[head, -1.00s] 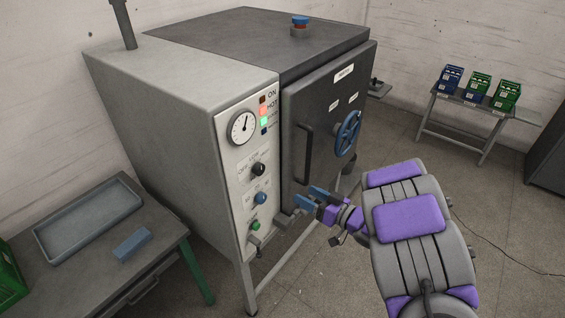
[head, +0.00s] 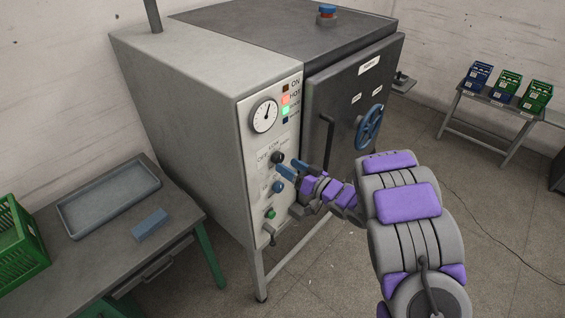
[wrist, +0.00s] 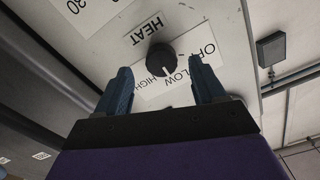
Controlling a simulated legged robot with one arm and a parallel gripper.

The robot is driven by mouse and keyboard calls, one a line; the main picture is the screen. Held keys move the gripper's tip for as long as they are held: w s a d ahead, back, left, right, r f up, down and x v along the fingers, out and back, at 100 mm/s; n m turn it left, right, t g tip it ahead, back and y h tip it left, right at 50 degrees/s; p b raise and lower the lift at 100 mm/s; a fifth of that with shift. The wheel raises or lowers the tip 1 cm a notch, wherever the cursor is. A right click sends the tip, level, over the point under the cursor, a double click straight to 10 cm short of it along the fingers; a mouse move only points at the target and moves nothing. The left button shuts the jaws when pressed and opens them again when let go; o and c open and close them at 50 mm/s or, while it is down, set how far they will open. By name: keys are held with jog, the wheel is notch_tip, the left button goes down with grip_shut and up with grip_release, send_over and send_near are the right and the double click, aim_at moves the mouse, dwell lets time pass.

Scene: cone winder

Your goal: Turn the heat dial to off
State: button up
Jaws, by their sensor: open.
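The heat dial is a black round knob (head: 277,157) on the pale control panel (head: 262,90) of the grey machine. The wrist view shows the dial (wrist: 162,58) beside the HEAT label, with OFF, LOW and HIGH printed around it. Its white mark points to the LOW and HIGH side, not at OFF; which of those two is hard to tell. My gripper (head: 287,169) is open and empty in front of the panel, at about the dial's height. In the wrist view its blue fingers (wrist: 160,76) are to either side of the dial, apparently short of it.
Below the dial are a blue knob (head: 278,187), a green button (head: 270,213) and a lever (head: 268,232). A door handle (head: 328,140) and blue handwheel (head: 369,127) are to the right. A table with a tray (head: 108,196) and blue block (head: 149,224) stands left.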

aim_at(281, 161)
jog(key=shift+x, duration=1.95)
jog(key=shift+c, duration=0.2)
jog(key=c, duration=1)
jog(key=shift+n, duration=0.4)
jog(key=n+b, duration=0.2)
jog(key=shift+d+f+n, duration=0.1)
jog(key=shift+f+n, duration=0.05)
jog(key=shift+n, duration=0.25)
jog(key=n+b, duration=0.6)
jog(key=n, duration=0.2)
jog(key=shift+n, duration=0.4)
